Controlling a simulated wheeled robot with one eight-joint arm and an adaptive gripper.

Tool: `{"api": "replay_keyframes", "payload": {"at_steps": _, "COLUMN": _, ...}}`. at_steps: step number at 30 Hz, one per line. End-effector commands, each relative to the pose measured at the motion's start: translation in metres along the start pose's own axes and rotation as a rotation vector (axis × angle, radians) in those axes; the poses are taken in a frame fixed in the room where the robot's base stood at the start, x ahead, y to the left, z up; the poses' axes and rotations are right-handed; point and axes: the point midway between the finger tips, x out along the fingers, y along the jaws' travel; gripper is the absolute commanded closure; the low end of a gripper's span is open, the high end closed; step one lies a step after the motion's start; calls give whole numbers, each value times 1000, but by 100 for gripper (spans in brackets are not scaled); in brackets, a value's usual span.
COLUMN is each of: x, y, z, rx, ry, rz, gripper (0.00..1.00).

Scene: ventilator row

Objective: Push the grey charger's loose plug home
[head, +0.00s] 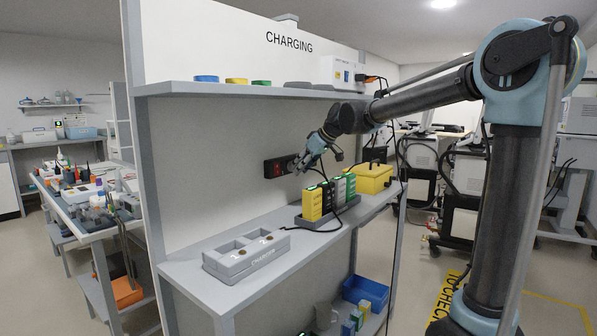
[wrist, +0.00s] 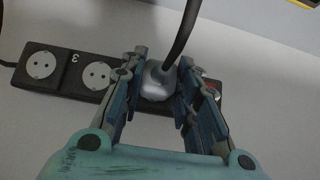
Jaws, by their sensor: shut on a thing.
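The grey plug (wrist: 156,81) sits between the fingers of my gripper (wrist: 161,72) in the wrist view, with a dark cable leaving it upward. My gripper is shut on it. The black socket strip (wrist: 66,83) lies behind, with two round grey outlets showing left of the plug. The plug covers its own outlet, so I cannot tell how deep it sits. In the head view, my gripper (head: 302,163) is at the right part of the strip (head: 274,167) on the wall panel. The grey charger (head: 232,267) with two bays stands on the bench below.
A tray (head: 325,219) of yellow, dark and grey blocks and a yellow case (head: 373,178) stand on the bench (head: 190,274) below my gripper. The shelf (head: 240,90) overhangs the strip, with small coloured items and a white box (head: 341,73) on it.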

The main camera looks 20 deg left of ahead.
Motion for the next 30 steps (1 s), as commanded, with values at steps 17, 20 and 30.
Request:
{"api": "replay_keyframes", "payload": {"at_steps": 17, "x": 0, "y": 1, "z": 0, "rx": 0, "ry": 1, "rz": 1, "gripper": 47}}
{"api": "replay_keyframes", "payload": {"at_steps": 20, "x": 0, "y": 1, "z": 0, "rx": 0, "ry": 1, "rz": 1, "gripper": 47}}
{"api": "replay_keyframes", "payload": {"at_steps": 30, "x": -39, "y": 1, "z": 0, "rx": 3, "ry": 0, "rz": 1, "gripper": 47}}
